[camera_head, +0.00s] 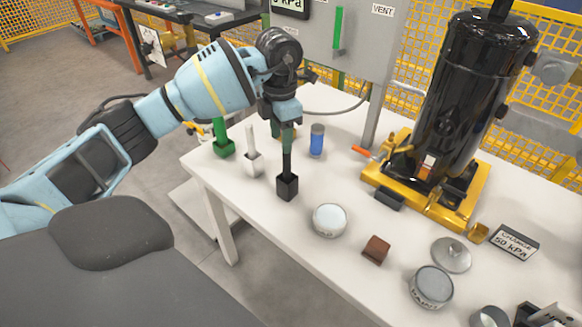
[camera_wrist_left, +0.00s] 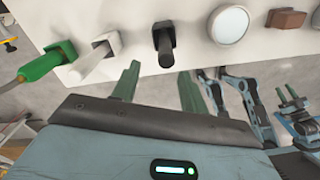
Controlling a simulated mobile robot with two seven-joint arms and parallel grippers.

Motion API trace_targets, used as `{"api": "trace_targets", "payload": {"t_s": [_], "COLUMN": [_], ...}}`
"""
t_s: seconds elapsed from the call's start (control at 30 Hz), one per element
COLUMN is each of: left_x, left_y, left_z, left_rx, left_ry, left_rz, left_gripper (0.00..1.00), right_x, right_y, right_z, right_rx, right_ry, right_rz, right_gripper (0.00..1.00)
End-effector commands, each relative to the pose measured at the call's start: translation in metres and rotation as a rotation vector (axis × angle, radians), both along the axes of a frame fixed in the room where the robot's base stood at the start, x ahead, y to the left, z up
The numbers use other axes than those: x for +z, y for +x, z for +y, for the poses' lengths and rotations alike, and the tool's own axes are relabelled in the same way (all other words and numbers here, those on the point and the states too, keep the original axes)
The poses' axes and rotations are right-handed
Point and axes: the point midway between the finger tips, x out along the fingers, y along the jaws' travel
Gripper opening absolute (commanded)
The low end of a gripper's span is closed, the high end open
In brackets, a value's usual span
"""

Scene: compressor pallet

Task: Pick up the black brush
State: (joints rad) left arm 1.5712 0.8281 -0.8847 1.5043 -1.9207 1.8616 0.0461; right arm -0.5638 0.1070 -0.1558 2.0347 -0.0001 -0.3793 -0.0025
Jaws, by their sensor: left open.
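The black brush (camera_head: 287,187) stands upright on the white table, its block-shaped head down and its handle up. In the left wrist view, the black brush (camera_wrist_left: 164,42) is near the top middle, with its handle towards the camera. My left gripper (camera_head: 288,128) is over the brush, pointing down at the handle top. In the left wrist view, the open green fingers of my left gripper (camera_wrist_left: 158,76) lie either side of the handle's line. The fingers are apart, with nothing held; exact clearance to the handle is unclear. What may be my right gripper shows small at the wrist view's right.
A white brush (camera_head: 252,163) and a green brush (camera_head: 222,147) stand left of the black one. A blue cylinder (camera_head: 317,140) is behind it. A round white-topped tin (camera_head: 329,219) and a brown block (camera_head: 376,249) lie to the right, before the black compressor (camera_head: 470,100).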

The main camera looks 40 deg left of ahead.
Motion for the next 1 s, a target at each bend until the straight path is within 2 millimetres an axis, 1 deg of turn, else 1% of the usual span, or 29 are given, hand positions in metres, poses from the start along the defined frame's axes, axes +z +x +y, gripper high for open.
{"api": "trace_targets", "payload": {"t_s": [0.3,0.47,0.57,0.77,0.83,0.9,1.0], "left_x": [-0.026,-0.028,-0.033,-0.058,-0.069,-0.075,-0.078], "left_y": [0.001,0.001,0.002,0.009,0.009,0.009,0.009], "left_z": [-0.001,-0.002,-0.004,-0.011,-0.01,-0.01,-0.009], "left_rx": [-0.001,-0.001,-0.001,-0.002,-0.001,-0.001,-0.001], "left_ry": [-0.001,-0.002,-0.003,-0.004,-0.003,-0.003,-0.003], "left_rz": [0.002,0.0,0.001,0.002,0.003,0.0,-0.001], "left_gripper": [0.44,0.44,0.44,0.44,0.44,0.44,0.44], "right_x": [-0.004,-0.004,-0.004,-0.002,-0.002,-0.002,-0.002], "right_y": [-0.014,-0.014,-0.013,-0.011,-0.01,-0.01,-0.01], "right_z": [0.0,0.0,0.0,0.0,0.0,0.0,0.0], "right_rx": [0.001,0.001,0.001,0.001,0.001,0.001,0.0], "right_ry": [-0.002,-0.002,-0.001,-0.001,-0.001,-0.001,-0.001], "right_rz": [0.029,0.028,0.027,0.021,0.02,0.019,0.018], "right_gripper": [0.36,0.36,0.36,0.36,0.36,0.36,0.36]}}
